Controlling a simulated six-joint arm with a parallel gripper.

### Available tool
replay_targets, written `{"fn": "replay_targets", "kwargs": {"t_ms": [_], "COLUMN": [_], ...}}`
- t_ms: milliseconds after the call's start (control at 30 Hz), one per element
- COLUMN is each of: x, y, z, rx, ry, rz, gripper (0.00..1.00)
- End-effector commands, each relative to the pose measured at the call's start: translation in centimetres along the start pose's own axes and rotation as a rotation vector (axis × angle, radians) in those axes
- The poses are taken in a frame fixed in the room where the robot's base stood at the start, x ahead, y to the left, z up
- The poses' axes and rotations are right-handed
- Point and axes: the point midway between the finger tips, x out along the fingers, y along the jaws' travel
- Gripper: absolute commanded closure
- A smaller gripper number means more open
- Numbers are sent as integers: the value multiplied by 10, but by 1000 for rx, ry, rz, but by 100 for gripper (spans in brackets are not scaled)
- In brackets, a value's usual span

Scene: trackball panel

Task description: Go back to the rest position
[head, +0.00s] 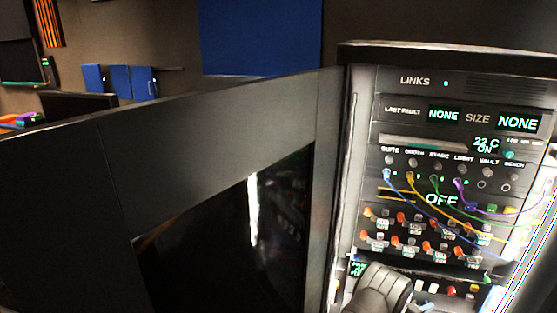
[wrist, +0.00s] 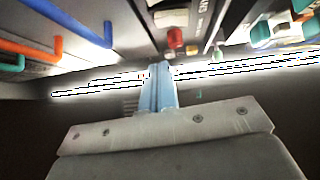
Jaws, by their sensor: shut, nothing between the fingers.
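My gripper (wrist: 160,75) shows in the wrist view as pale blue fingers pressed together, with nothing between them. The fingertips point toward the lower part of a panel, near a bright strip along its edge; I cannot tell whether they touch anything. In the head view a dark rounded part of my arm (head: 382,288) is at the bottom, in front of the lower left of the links panel (head: 365,150). The fingers are hidden in that view.
A large dark door or cabinet side (head: 190,130) with a glossy window (head: 240,235) fills the left and middle. Blue, yellow, green and purple cables (head: 410,205) hang across the panel's front. Orange switches (head: 400,220) sit below. A red knob (wrist: 175,38) is close to the fingertips.

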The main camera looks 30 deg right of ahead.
Motion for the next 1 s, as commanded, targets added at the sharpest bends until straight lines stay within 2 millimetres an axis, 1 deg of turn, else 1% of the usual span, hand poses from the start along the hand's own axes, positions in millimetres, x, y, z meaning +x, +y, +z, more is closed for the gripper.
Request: {"fn": "replay_targets", "kwargs": {"t_ms": [33, 100, 233, 300, 467, 800, 867, 1000], "x": [8, 13, 6, -7, -32, -93, -88, -87], "y": [-1, -5, -17, -14, -15, -17, -8, 10], "z": [0, -1, -4, -3, -3, -4, -17, -39], "rx": [1, -6, -34, -33, -34, -33, -38, -47], "ry": [1, 0, 0, -2, -1, -2, 29, 78], "rz": [-1, 5, 32, 34, 33, 33, 77, 173], "gripper": [100, 100, 100, 100, 100, 100, 100, 100]}}
